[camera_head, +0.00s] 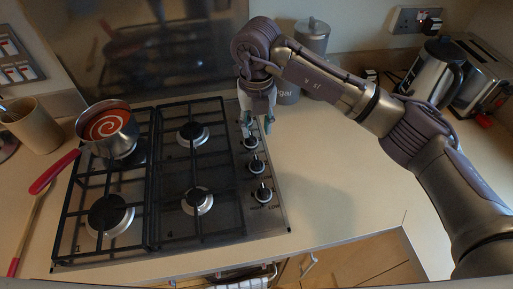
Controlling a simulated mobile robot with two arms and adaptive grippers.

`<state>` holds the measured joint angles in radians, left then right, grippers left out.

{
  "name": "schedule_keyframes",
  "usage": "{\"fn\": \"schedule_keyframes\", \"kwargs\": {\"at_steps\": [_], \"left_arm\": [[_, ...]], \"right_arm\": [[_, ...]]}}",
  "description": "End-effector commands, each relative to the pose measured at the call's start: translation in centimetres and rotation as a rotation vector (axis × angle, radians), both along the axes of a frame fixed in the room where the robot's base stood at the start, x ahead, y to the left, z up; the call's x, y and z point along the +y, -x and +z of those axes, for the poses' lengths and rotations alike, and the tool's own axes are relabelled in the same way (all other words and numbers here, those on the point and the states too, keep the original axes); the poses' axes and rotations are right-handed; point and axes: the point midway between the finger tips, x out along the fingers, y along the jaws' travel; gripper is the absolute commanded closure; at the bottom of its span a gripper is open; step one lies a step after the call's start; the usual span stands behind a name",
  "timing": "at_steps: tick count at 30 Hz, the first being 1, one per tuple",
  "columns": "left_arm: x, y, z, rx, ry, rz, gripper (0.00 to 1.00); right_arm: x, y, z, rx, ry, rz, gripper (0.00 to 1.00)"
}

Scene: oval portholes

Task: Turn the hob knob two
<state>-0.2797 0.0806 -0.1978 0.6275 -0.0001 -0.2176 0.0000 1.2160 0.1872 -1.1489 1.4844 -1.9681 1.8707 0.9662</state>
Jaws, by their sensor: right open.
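The gas hob (145,185) lies on the worktop with a column of knobs along its right side. The front knob (263,194), the middle knob (256,167) and a further knob (251,143) show clearly. My right gripper (257,121) points down at the back end of this column, just behind the furthest clear knob. It is open, with its fingers apart, and partly hides the knob area there. I cannot tell if it touches a knob. My left gripper is not in view.
A saucepan (108,127) with red contents stands on the back left burner, its red handle (55,171) sticking out to the left front. A canister (312,37) stands behind the gripper. A kettle (431,73) and toaster (482,75) stand at the right. Worktop right of the knobs is clear.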

Motion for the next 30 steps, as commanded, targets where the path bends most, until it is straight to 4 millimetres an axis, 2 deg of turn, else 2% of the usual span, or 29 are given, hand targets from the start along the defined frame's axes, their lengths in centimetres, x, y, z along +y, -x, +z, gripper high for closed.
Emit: {"fn": "schedule_keyframes", "kwargs": {"at_steps": [1, 3, 7, 11, 18, 22, 30], "left_arm": [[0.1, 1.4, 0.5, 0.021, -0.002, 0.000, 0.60], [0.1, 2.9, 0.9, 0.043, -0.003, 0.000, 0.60], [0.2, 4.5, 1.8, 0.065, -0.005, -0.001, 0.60], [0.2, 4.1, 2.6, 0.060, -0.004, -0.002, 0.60], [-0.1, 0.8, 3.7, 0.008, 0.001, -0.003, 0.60], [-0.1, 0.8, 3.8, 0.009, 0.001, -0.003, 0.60], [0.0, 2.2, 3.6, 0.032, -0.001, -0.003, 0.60]], "right_arm": [[-0.1, 0.1, -0.8, 0.005, 0.003, -0.001, 0.59], [-0.1, 0.1, -2.1, 0.007, 0.001, -0.002, 0.59], [0.0, 0.2, -5.0, 0.008, 0.002, -0.001, 0.59], [0.0, 0.2, -7.7, 0.007, 0.000, -0.001, 0.59], [0.1, 0.1, -11.2, 0.004, -0.002, 0.000, 0.59], [0.0, 0.1, -12.0, 0.002, -0.001, 0.001, 0.59], [0.0, 0.1, -12.2, 0.001, -0.002, 0.002, 0.59]]}}
